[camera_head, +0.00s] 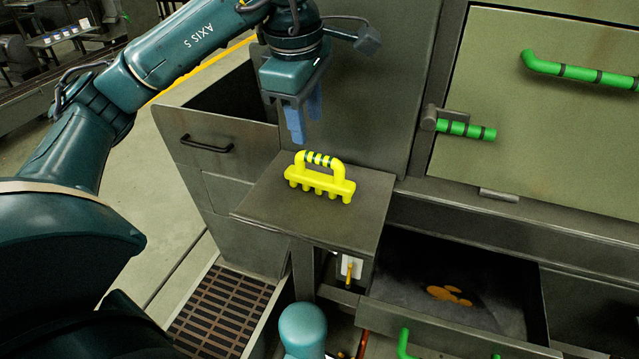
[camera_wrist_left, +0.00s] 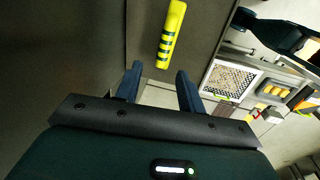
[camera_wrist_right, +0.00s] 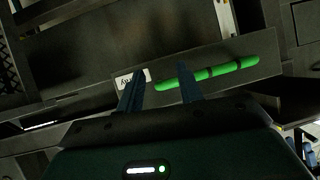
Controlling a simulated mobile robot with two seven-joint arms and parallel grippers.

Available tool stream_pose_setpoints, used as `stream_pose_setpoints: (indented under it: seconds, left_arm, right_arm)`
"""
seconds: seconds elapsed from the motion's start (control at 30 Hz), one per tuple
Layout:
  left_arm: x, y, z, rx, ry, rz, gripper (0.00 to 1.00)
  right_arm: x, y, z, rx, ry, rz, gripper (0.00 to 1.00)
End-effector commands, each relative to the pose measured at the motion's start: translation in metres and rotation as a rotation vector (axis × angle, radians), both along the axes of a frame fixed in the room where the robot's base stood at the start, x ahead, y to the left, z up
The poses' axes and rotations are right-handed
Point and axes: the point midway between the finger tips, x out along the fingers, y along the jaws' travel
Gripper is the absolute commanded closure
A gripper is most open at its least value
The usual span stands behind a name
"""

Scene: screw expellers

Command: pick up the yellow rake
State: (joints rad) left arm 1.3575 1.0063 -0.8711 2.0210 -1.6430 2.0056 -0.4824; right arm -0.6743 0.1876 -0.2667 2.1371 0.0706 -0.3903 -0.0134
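The yellow rake (camera_head: 320,181) stands on a small grey metal shelf (camera_head: 364,219), with its banded handle on top and short teeth below. In the left wrist view the rake's striped handle (camera_wrist_left: 170,34) shows beyond the fingertips. My left gripper (camera_head: 306,122) hangs just above and behind the rake, pointing down, open and empty, not touching it. Its two blue fingers also show apart in the left wrist view (camera_wrist_left: 157,76). My right gripper (camera_wrist_right: 160,73) is open and empty in the right wrist view, close to a green bar handle (camera_wrist_right: 208,74) with dark bands.
An open drawer (camera_head: 543,305) with an orange item (camera_head: 449,295) lies to the right below the shelf. A grey cabinet with a black handle (camera_head: 207,146) stands left. A green door handle (camera_head: 466,130) and a green upper handle (camera_head: 580,73) are on the right panel.

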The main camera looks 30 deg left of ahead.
Motion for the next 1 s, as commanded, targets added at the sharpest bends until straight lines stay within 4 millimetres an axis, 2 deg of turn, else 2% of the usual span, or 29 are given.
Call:
stream_pose_setpoints:
  seconds: [0.03,0.37,0.63,0.93,1.0]
  left_arm:
    - [0.001,0.0,-0.014,-0.002,0.005,-0.001,0.61]
    - [0.006,0.002,-0.04,-0.001,0.002,-0.001,0.61]
    - [0.009,0.004,-0.078,-0.002,0.003,0.0,0.61]
    - [0.011,0.004,-0.085,-0.003,0.0,-0.002,0.61]
    - [0.011,0.004,-0.085,-0.003,0.0,-0.002,0.65]
  right_arm:
    - [0.001,0.0,-0.004,0.006,-0.001,-0.003,0.64]
    - [0.004,-0.001,0.007,0.017,-0.013,-0.018,0.64]
    - [0.003,0.0,0.009,0.011,-0.011,-0.017,0.64]
    - [0.001,0.0,0.003,0.006,0.001,-0.01,0.64]
    - [0.0,0.0,0.002,0.004,0.001,-0.008,0.64]
